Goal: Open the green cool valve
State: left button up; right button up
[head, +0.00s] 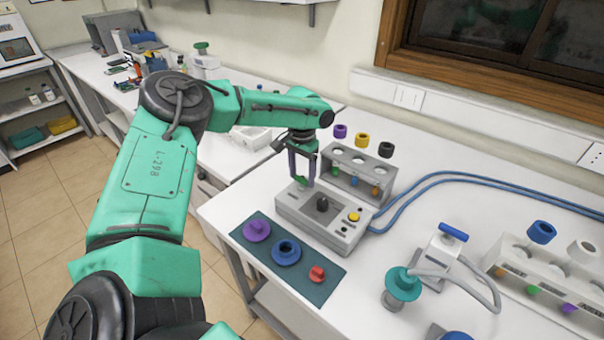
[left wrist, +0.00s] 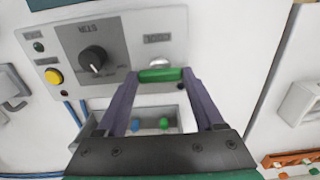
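The green cool valve (left wrist: 160,75) is a short green bar on the tester's front panel (left wrist: 130,35), just below a label that seems to read COOL. In the head view, a bit of green (head: 302,182) shows at the fingertips, over the far left end of the grey tester box (head: 290,208). My left gripper (left wrist: 161,78) has its two purple fingers apart, one at each end of the green bar. The bar spans the gap between the tips; whether they press on it is unclear. It also shows in the head view (head: 302,178). My right gripper is not in view.
The tester has a black knob (head: 322,204) and a yellow button (head: 353,216). A small rack (head: 355,165) stands close behind it. A dark mat (head: 315,290) with several coloured parts lies in front. Blue hoses (head: 400,200) run to the right.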

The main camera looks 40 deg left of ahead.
pick_arm(q)
jog(key=c, duration=0.3)
jog(key=shift+c, duration=0.2)
jog(key=shift+n, duration=0.3)
jog(key=shift+b, duration=0.4)
jog(key=shift+f+n+b, duration=0.1)
jog(key=shift+n+b, duration=0.55)
jog(key=shift+n, duration=0.55)
jog(key=n+b, duration=0.1)
jog(key=n, duration=0.2)
jog(key=shift+n, duration=0.3)
jog(key=n+b, duration=0.1)
jog(key=n, duration=1)
jog(key=shift+r, duration=0.2)
jog(key=shift+n, duration=0.3)
